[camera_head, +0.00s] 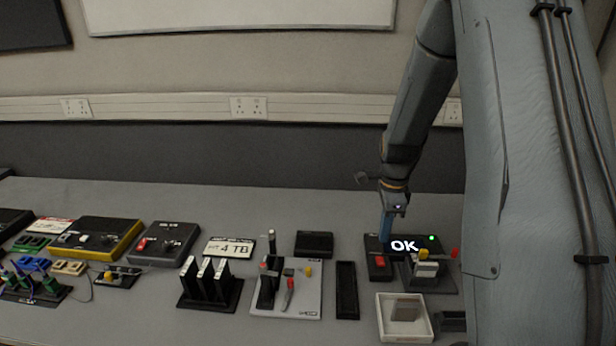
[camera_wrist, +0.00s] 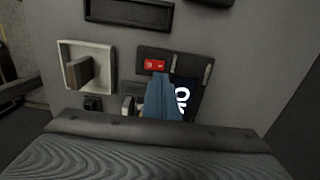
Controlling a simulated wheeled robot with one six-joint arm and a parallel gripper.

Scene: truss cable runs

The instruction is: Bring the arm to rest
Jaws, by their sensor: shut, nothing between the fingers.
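My gripper (camera_head: 385,236) hangs down from the arm at the right of the bench. Its blue fingers are shut with nothing between them, and they also show in the wrist view (camera_wrist: 163,98). The fingertips are at a black device with a lit "OK" display (camera_head: 404,246) and a red switch (camera_head: 379,261). In the wrist view the fingers overlap this device just below the red switch (camera_wrist: 155,65). I cannot tell whether the fingertips touch it. A green light (camera_head: 432,238) glows on the device.
The wall is behind.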

